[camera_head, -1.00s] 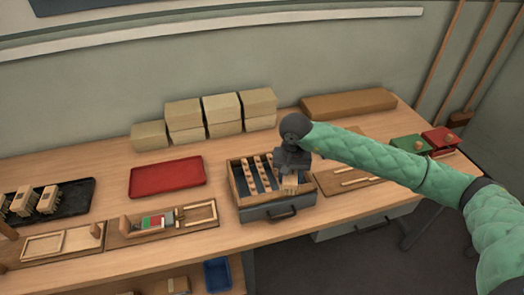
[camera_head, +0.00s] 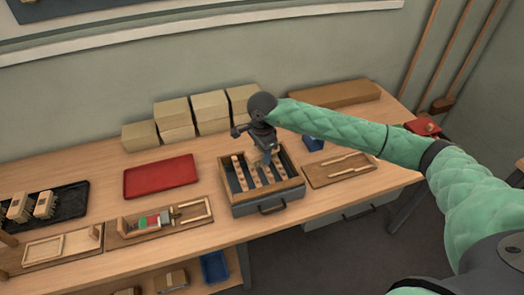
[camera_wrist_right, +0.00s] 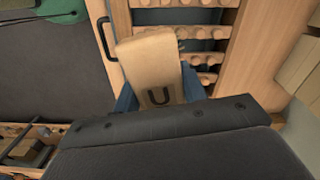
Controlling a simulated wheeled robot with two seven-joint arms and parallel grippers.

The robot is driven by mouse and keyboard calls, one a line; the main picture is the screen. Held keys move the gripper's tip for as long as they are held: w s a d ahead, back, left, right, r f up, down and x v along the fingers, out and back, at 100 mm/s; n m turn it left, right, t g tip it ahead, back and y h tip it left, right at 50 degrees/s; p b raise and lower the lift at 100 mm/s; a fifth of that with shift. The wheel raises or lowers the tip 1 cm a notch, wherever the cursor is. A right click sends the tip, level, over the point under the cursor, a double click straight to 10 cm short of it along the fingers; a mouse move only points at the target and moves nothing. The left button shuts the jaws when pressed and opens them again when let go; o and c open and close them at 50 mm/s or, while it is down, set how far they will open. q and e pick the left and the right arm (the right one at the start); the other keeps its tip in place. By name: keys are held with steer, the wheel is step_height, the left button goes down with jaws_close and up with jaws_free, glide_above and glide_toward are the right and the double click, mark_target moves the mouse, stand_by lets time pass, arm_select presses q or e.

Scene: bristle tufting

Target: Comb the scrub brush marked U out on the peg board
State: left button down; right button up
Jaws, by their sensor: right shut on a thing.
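My right gripper (camera_head: 262,142) is over the back part of the peg board (camera_head: 232,200), a grey drawer-like box with a wooden rim and rows of pale pegs. It is shut on the scrub brush, a pale wooden block (camera_head: 258,158). In the right wrist view the dark letter U faces me on the brush (camera_wrist_right: 150,62), between the blue fingers (camera_wrist_right: 158,88). Rows of pegs (camera_wrist_right: 205,60) show beside and behind the brush there. The bristles are hidden, so I cannot tell whether they touch the pegs. My left gripper is not in view.
A red tray (camera_head: 160,176) lies left of the peg board. A black tray (camera_head: 72,205) with several brushes is at the far left. Wooden fixtures (camera_head: 160,230) line the front edge. Pale blocks (camera_head: 172,113) stand behind. A board with sticks (camera_head: 338,170) lies to the right.

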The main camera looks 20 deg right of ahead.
step_height(320, 180, down, 6)
stand_by(0.5)
stand_by(0.4)
steer(key=shift+f+b, duration=0.6)
steer(key=shift+b, duration=0.3)
stand_by(0.4)
steer(key=shift+w+b, duration=3.3)
steer(key=shift+w, duration=0.65)
steer(key=shift+s+b, duration=0.4)
steer(key=shift+s, duration=1.65)
